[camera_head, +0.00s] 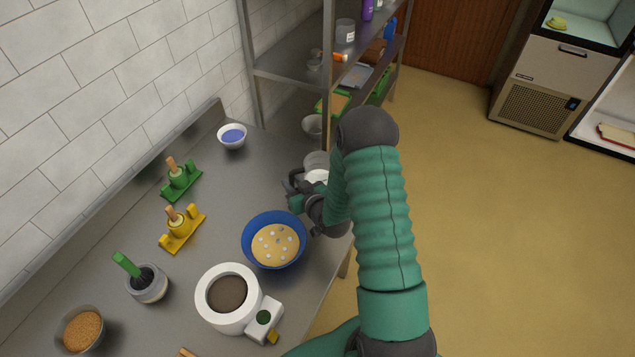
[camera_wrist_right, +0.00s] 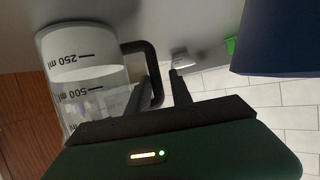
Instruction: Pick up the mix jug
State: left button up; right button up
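The mix jug (camera_wrist_right: 85,75) is a clear measuring jug with black ml marks, white contents and a black handle (camera_wrist_right: 157,75). In the head view the jug (camera_head: 316,162) stands near the far right end of the counter, partly hidden by my right gripper (camera_head: 293,188). In the wrist view, my right gripper (camera_wrist_right: 162,88) has its fingers apart, one on each side of the handle's upright bar. I cannot tell whether either finger touches it. My left gripper is not in view.
A blue bowl of batter (camera_head: 277,243) sits close to my right gripper. A white round machine (camera_head: 227,298), a yellow stand (camera_head: 182,230), a green stand (camera_head: 181,181) and a small white bowl (camera_head: 232,136) share the counter. A metal shelf (camera_head: 290,75) stands behind the jug.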

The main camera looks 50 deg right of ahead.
jog(key=shift+a, duration=0.25)
jog(key=shift+c, duration=1)
jog(key=shift+d, duration=0.2)
jog(key=shift+c, duration=1.3)
jog(key=shift+s+d, duration=0.15)
jog(key=shift+d, duration=0.25)
grip_shut()
jog(key=shift+s+d+f, duration=0.15)
jog(key=shift+d+f, duration=0.15)
jog(key=shift+d, duration=0.15)
jog(key=shift+a, duration=0.65)
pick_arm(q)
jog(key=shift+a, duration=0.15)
pick_arm(e)
jog(key=shift+r, duration=0.1)
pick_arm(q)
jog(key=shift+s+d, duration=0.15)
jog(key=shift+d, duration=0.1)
pick_arm(e)
jog(key=shift+d, duration=0.2)
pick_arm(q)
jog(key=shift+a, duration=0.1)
